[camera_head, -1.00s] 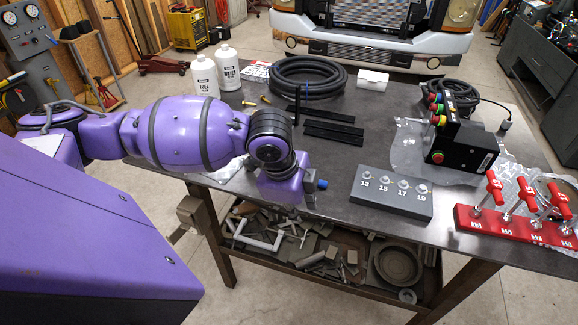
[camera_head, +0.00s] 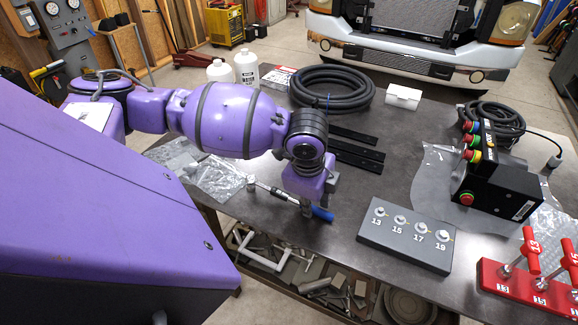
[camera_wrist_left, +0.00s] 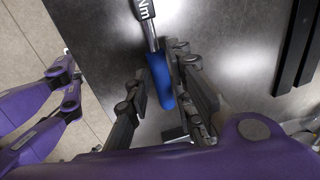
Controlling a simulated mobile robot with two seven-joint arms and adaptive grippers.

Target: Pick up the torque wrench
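The torque wrench lies on the dark table at its near edge, with a bright metal shaft (camera_head: 275,192) and a blue handle (camera_head: 322,214). In the left wrist view its blue handle (camera_wrist_left: 160,78) points toward my gripper, and "Nm" shows on the dark part above. My left gripper (camera_head: 314,200) is low over the handle, pointing down. In the left wrist view its fingers (camera_wrist_left: 158,88) are spread on both sides of the handle. A gap shows on the left; the right finger is very close, and I cannot tell if it touches. My right gripper is not seen.
A grey numbered socket block (camera_head: 405,237) stands right of the wrench, with a red rack (camera_head: 520,288) beyond it. Black flat bars (camera_head: 355,155) and a coiled hose (camera_head: 333,88) lie behind. A clear plastic bag (camera_head: 218,180) lies left. A black button box (camera_head: 495,180) stands right.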

